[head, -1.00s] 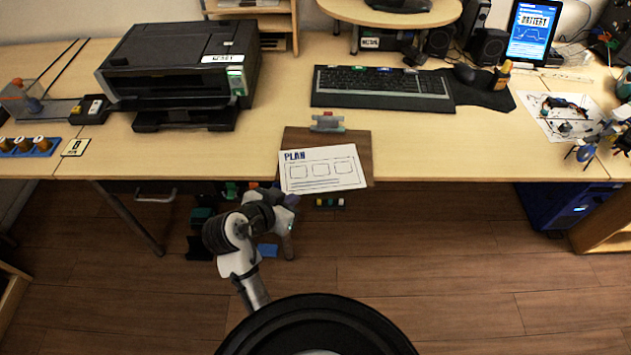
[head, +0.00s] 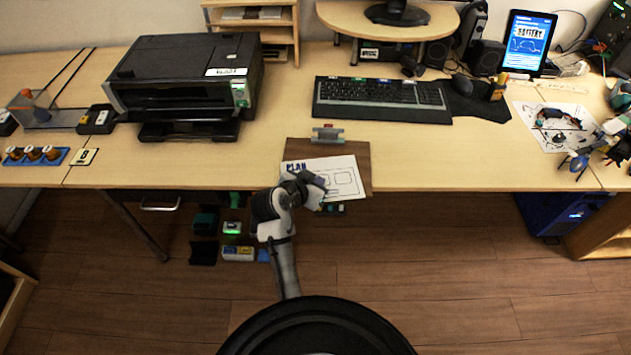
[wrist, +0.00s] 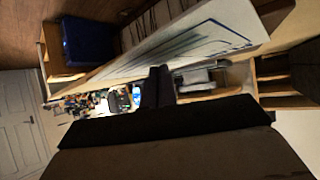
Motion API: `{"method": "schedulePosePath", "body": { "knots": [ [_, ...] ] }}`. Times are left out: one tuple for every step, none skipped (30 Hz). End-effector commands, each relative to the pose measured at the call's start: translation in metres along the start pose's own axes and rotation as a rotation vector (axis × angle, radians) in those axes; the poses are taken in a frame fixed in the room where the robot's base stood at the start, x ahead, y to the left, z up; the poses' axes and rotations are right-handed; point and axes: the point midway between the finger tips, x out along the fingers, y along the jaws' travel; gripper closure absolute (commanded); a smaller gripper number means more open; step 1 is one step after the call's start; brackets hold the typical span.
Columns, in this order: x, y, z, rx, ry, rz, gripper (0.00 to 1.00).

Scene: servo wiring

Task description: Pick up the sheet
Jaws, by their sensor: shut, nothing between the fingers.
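The sheet is a white page headed PLAN (head: 343,177) with drawn boxes. In the wrist view the sheet (wrist: 190,40) is seen at a steep slant, beyond the dark fingers (wrist: 158,75). The fingers are together with nothing between them. Whether they touch the sheet cannot be told.
A black printer (head: 185,80) stands to the left and a keyboard (head: 380,95) behind the board. A second printed page (head: 545,140) lies at the right. Below the desk are a drawer handle (head: 160,207) and small boxes (head: 238,253). The desk beside the board is clear.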

Motion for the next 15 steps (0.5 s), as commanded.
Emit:
{"method": "schedulePosePath", "body": {
  "knots": [
    [0.002,0.001,0.005,-0.004,-0.01,0.003,1.0],
    [0.002,0.001,0.005,-0.004,-0.011,0.003,1.0],
    [0.002,0.001,0.005,-0.004,-0.012,0.004,1.0],
    [0.002,0.001,0.005,-0.005,-0.012,0.004,1.0],
    [0.002,0.001,0.006,-0.005,-0.013,0.004,1.0],
    [0.001,0.001,0.007,-0.006,-0.014,0.004,1.0],
    [-0.001,0.001,0.009,-0.006,-0.014,0.004,1.0],
    [-0.004,0.001,0.011,-0.007,-0.015,0.004,1.0],
    [-0.008,0.001,0.015,-0.008,-0.017,0.005,1.0],
    [-0.011,0.001,0.018,-0.008,-0.018,0.005,1.0],
    [-0.015,0.0,0.021,-0.009,-0.018,0.004,1.0],
    [-0.021,0.0,0.025,-0.011,-0.019,0.003,1.0],
    [-0.024,0.0,0.027,-0.01,-0.018,0.003,1.0],
    [-0.026,0.0,0.028,-0.009,-0.018,0.004,1.0],
    [-0.028,0.001,0.029,-0.008,-0.018,0.005,1.0]
  ]
}}
